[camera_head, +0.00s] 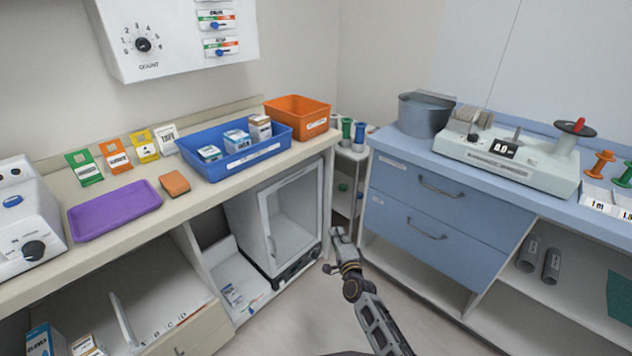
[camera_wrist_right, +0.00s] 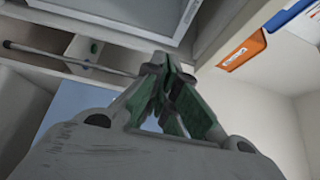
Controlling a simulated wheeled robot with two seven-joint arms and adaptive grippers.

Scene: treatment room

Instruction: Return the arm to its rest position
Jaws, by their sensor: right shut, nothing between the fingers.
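My right gripper (camera_head: 341,240) shows in the head view in front of the gap between the two counters, at the end of my dark arm. It is shut and empty. In the right wrist view its green-lined fingers (camera_wrist_right: 168,90) come together at the tips with nothing between them. It appears clear of the counters and cabinets around it. My left gripper is in neither view.
The left counter carries a blue bin (camera_head: 215,171) with boxes, an orange bin (camera_head: 312,107), a purple tray (camera_head: 83,226) and a sponge (camera_head: 174,183). A blue drawer cabinet (camera_head: 400,217) stands right, bearing a metal pot (camera_head: 413,118) and a device (camera_head: 470,157). Floor between is clear.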

